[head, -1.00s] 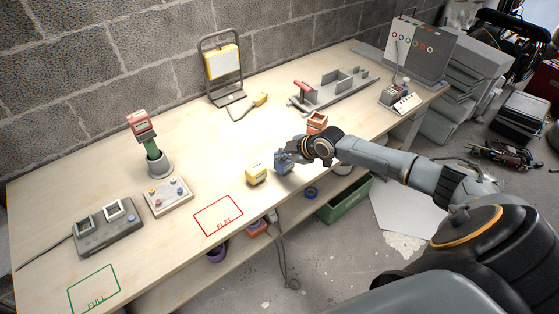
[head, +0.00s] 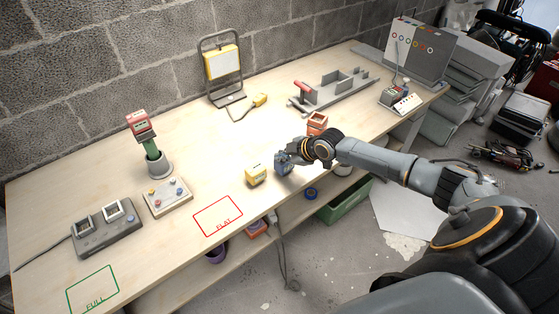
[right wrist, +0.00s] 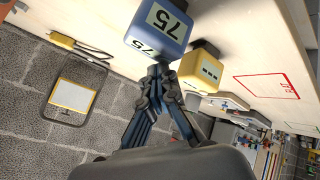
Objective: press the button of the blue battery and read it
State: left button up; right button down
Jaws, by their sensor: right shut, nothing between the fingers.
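The blue battery (head: 283,164) stands on the near part of the bench. In the right wrist view the blue battery (right wrist: 159,30) shows pale panels reading 75 on two faces. My right gripper (head: 291,155) is at its upper side, shut and empty. In the wrist view the closed fingertips (right wrist: 160,72) meet the battery's edge; I cannot tell whether they touch it. Its button is hidden. The yellow battery (head: 256,175) stands just left of it; in the wrist view the yellow battery (right wrist: 203,69) shows small dark dashes. My left gripper is not in view.
An orange-red battery (head: 317,122) stands behind my right gripper. A red FLAT outline (head: 218,216) and a green FULL outline (head: 93,290) mark the bench top. A grey charger (head: 107,229) and a button box (head: 168,197) stand at left. The bench's near edge is close to the batteries.

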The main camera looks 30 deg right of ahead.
jog(key=shift+r+p, duration=0.5)
jog(key=shift+r, duration=0.25)
jog(key=shift+r, duration=0.1)
notch_tip(320, 180, up, 5)
jog(key=p, duration=0.4)
dwell(0.6)
